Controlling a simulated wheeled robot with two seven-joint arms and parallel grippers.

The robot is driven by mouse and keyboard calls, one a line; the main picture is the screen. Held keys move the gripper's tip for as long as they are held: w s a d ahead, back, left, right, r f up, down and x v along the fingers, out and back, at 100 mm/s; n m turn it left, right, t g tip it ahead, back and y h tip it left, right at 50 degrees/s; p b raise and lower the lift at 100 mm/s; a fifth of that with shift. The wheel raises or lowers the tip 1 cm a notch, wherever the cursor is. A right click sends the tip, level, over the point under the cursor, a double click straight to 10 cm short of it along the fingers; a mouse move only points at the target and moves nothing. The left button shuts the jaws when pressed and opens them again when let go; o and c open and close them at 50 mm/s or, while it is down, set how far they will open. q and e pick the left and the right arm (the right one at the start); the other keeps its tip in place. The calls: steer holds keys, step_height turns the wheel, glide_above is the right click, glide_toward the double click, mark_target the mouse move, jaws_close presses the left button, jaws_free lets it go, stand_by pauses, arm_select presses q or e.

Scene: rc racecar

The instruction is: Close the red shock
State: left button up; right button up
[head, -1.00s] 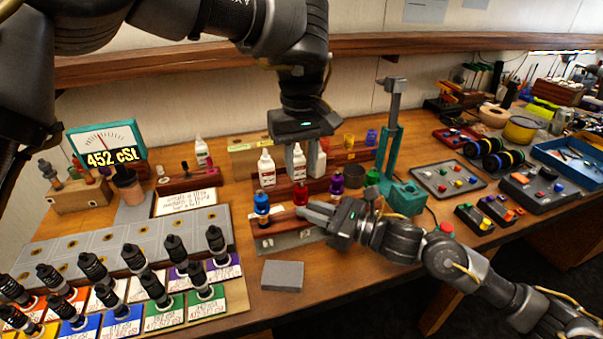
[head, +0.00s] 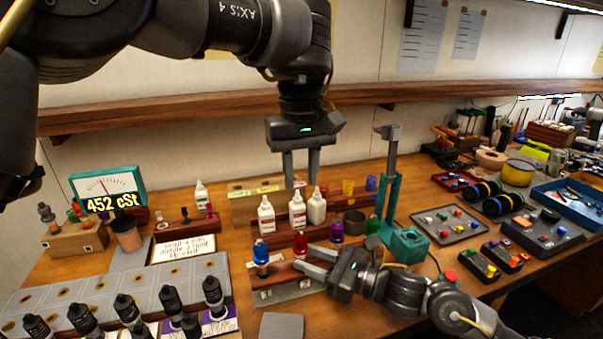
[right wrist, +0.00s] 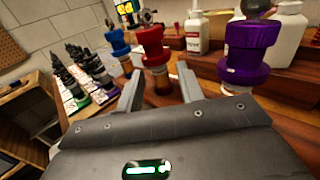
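The red shock (head: 300,243) stands upright in the wooden shock stand (head: 262,283), between the blue shock (head: 261,252) and the purple shock (head: 337,232). In the right wrist view the red shock's wide red cap (right wrist: 152,48) sits on top of its narrower body. My right gripper (head: 306,257) is open, low in front of the red shock. In the right wrist view its fingers (right wrist: 160,88) are spread, with the red shock just beyond and between their tips. My left gripper (head: 301,168) is open and empty, above the white bottles (head: 297,210).
A green shock (head: 373,225) stands at the stand's right, near a teal press (head: 404,241). A grey block (head: 282,326) lies in front. Black shocks stand at the left, before a meter reading 452 cSt (head: 107,190).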

steer(key=shift+o, duration=0.4)
steer(key=shift+d, duration=0.1)
steer(key=shift+s+d+f, duration=0.1)
steer(key=shift+s+d, duration=0.05)
steer(key=shift+d, duration=0.1)
arm_select(q)
step_height(320, 180, down, 3)
steer(key=b, duration=0.3)
steer(key=shift+f, duration=0.1)
arm_select(e)
steer(key=v, duration=0.9)
steer(key=shift+s+d, duration=0.1)
steer(key=shift+d, duration=0.15)
steer(key=shift+s+d, duration=0.15)
steer(key=shift+d, duration=0.1)
